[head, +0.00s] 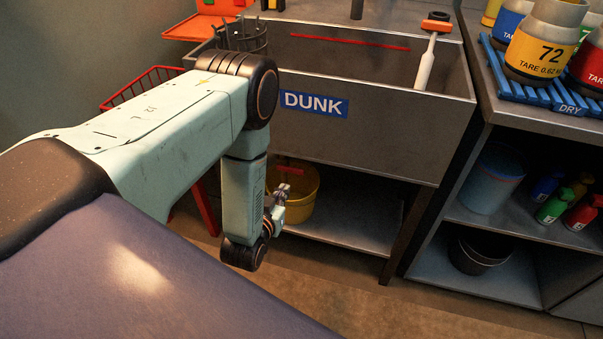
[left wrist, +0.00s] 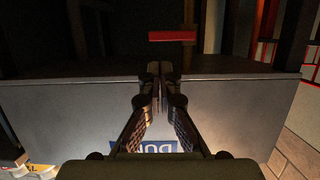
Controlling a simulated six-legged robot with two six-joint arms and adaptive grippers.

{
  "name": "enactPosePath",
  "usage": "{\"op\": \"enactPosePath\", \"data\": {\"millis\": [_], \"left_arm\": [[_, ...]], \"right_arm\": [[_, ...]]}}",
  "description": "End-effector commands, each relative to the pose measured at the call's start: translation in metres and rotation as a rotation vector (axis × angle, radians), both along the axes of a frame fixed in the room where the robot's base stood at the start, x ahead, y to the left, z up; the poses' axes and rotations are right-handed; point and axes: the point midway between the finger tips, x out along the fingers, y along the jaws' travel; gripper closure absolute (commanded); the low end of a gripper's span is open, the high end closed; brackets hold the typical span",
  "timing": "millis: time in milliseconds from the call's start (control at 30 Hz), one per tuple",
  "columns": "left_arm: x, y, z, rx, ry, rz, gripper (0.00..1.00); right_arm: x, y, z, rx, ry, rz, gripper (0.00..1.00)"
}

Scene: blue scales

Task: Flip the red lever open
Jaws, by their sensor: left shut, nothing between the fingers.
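The red lever (head: 291,171) shows as a short red bar under the front of the grey sink (head: 360,135), above a yellow bucket (head: 302,196). In the left wrist view the red lever (left wrist: 172,36) lies crosswise in the dark space past the sink's edge. My left gripper (head: 284,188) is in front of the bucket, just below the lever in the picture. Its fingers (left wrist: 160,70) are together, with nothing between them, and appear apart from the lever. The lever's mounting is hidden in shadow. My right gripper is in neither view.
The sink front bears a blue DUNK sign (head: 314,104). A low shelf (head: 345,220) lies under the sink. A red wire basket (head: 143,88) stands at left. Shelving with bottles and a dark bucket (head: 480,252) is at right. The floor in front is clear.

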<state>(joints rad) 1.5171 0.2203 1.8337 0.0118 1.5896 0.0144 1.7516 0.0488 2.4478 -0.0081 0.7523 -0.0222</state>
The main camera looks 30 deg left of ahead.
Motion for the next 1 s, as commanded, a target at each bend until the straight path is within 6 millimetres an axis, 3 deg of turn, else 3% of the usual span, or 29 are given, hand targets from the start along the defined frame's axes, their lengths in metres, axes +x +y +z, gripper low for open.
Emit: {"op": "enactPosePath", "data": {"millis": [167,567,1000], "left_arm": [[0.003,0.004,0.01,0.011,-0.05,0.001,1.0],[0.007,0.006,0.01,0.011,-0.052,0.001,1.0],[0.072,0.018,-0.009,0.012,-0.055,-0.001,1.0]], "right_arm": [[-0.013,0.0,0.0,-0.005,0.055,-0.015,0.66],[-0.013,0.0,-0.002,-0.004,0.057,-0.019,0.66],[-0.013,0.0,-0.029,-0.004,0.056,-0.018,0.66]]}}
